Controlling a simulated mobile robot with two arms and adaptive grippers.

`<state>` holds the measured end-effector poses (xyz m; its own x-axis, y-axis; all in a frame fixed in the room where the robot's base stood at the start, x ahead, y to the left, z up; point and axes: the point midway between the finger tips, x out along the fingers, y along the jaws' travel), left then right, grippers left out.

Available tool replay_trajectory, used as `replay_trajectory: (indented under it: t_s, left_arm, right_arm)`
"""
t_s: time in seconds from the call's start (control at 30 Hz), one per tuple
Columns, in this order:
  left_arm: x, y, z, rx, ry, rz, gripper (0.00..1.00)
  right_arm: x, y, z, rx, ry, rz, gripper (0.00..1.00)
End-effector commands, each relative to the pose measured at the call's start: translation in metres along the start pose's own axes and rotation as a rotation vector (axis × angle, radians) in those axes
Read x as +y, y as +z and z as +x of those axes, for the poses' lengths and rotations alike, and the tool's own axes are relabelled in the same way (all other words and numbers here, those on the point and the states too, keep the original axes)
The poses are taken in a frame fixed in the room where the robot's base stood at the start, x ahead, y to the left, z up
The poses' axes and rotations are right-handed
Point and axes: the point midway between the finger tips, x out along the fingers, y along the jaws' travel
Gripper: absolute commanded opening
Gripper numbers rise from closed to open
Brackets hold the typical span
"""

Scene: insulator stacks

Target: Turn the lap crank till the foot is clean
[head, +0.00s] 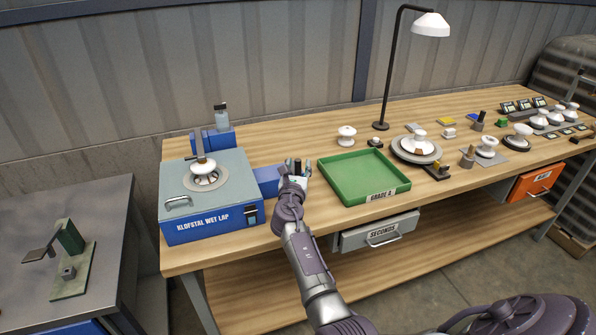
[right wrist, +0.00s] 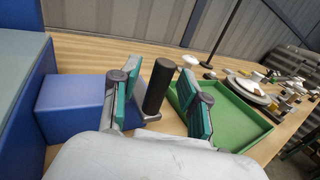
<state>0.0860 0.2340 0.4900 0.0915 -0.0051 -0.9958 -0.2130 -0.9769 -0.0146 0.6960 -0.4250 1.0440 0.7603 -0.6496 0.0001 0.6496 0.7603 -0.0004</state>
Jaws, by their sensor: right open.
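The blue wet lap (head: 212,222) stands at the left end of the bench, with a grey top. A white insulator (head: 203,167) sits on the round lap plate (head: 222,179); its foot is hidden underneath. A blue box (head: 267,181) juts from the lap's right side. My right gripper (head: 296,172) is just right of this box. In the right wrist view its two teal-padded fingers are open, on either side of the upright black crank handle (right wrist: 158,86). A gap shows on both sides of the handle. My left gripper is not in view.
A green tray (head: 365,199) marked GRADE A lies just right of my right gripper. Behind it are a white insulator (head: 346,136) and a lamp (head: 431,25). More insulators and fixtures fill the bench's right half. A grey SECONDS drawer (head: 376,233) hangs below.

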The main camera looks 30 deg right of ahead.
Motion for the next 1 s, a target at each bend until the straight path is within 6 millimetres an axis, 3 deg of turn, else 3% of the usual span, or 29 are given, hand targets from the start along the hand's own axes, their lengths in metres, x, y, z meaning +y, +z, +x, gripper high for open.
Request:
replay_trajectory:
  t_s: [0.37, 0.63, 1.0]
  left_arm:
    - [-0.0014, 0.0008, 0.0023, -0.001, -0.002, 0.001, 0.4]
    - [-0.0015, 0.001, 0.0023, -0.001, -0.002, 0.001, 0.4]
    - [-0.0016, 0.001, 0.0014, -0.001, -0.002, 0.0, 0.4]
  right_arm:
    - [0.0, 0.0005, 0.0053, 0.001, 0.0, 0.002, 0.44]
    - [0.0, 0.0004, 0.0051, 0.0, 0.0, 0.002, 0.0]
    - [-0.0003, 0.0006, 0.0051, 0.0, 0.003, 0.001, 0.0]
